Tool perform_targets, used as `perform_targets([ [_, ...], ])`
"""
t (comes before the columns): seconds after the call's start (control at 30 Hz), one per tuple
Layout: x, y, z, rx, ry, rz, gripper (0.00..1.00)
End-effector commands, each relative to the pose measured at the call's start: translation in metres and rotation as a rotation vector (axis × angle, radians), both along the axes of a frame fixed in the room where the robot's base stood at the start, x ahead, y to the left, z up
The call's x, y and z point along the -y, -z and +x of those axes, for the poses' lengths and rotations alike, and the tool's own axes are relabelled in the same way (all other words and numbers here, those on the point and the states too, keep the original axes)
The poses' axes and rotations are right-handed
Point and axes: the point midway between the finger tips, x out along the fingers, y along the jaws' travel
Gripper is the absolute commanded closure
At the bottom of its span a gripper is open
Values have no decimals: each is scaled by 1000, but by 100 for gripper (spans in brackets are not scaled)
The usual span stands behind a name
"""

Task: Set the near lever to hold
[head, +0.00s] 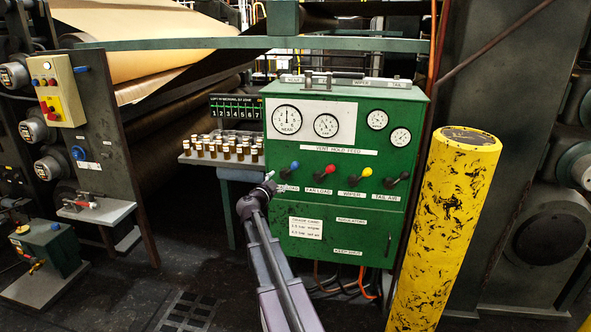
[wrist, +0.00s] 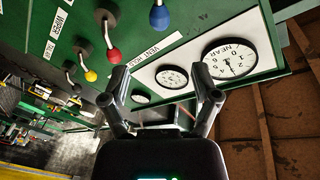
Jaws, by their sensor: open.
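The near lever (head: 294,165) has a blue knob and is the leftmost of the row on the green panel (head: 375,110). In the head view its knob leans up and right; which of vent, hold or feed it points at I cannot tell. The knob also shows at the top of the wrist view (wrist: 159,16). My gripper (head: 267,181) is at the panel's left side, left of and below the knob. In the wrist view my gripper (wrist: 163,85) is open and empty, its fingers apart from the blue knob. The NEAR gauge (head: 287,119) sits above the lever.
Red (head: 324,169), yellow (head: 366,172) and black (head: 404,176) levers continue the row to the right. A shelf with several small bottles (head: 222,146) stands left of the panel. A yellow post (head: 448,220) stands to its right. The VENT HOLD FEED label (head: 331,149) is above the levers.

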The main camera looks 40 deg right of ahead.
Motion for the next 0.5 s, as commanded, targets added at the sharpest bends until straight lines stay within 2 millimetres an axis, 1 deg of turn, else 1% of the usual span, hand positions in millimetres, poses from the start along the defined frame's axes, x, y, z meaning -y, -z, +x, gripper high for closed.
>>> perform_targets([
  [0.33,0,0,0,1,0,0,21],
  [0.5,5,0,3,1,1,1,21],
])
